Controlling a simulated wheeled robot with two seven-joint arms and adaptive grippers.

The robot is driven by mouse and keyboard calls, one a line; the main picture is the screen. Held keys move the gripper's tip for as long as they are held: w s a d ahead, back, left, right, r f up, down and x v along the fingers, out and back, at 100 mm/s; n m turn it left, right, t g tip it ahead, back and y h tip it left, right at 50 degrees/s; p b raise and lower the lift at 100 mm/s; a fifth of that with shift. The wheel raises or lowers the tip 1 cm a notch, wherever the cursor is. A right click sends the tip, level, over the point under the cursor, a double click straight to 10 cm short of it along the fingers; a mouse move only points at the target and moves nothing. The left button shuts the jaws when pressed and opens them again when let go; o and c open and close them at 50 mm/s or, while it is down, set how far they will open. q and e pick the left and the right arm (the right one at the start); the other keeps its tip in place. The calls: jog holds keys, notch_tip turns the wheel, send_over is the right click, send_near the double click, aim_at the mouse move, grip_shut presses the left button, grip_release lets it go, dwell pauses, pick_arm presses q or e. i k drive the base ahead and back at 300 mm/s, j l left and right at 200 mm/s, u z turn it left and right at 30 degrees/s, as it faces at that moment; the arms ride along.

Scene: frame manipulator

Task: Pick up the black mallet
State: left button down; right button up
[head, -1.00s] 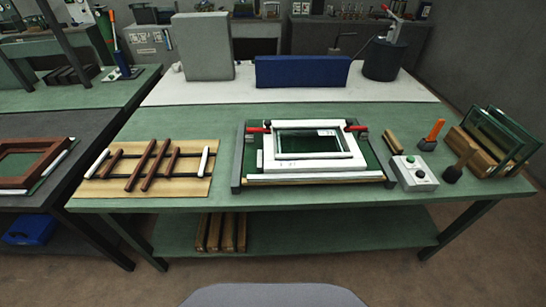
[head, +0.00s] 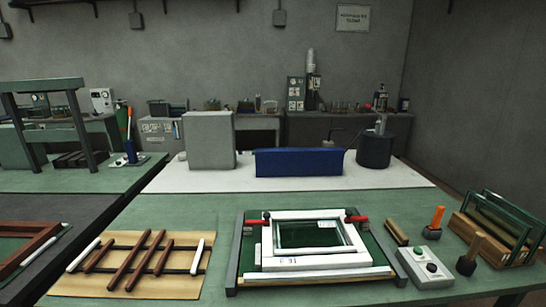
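The black mallet (head: 466,265) stands on the right part of the green table in the head view. Its dark head is down on the table and its short wooden handle points up, tilted slightly to the right. It stands to the right of a white control box and in front of a wooden rack. Neither of my grippers shows in the head view.
An orange-handled tool (head: 434,223), the control box (head: 425,266) and a wooden rack with glass panes (head: 492,236) surround the mallet. A white frame in a fixture (head: 311,262) is mid-table. Rods lie on a tan board (head: 190,285) at left.

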aim_at(466, 265)
jog(key=z, duration=1.6)
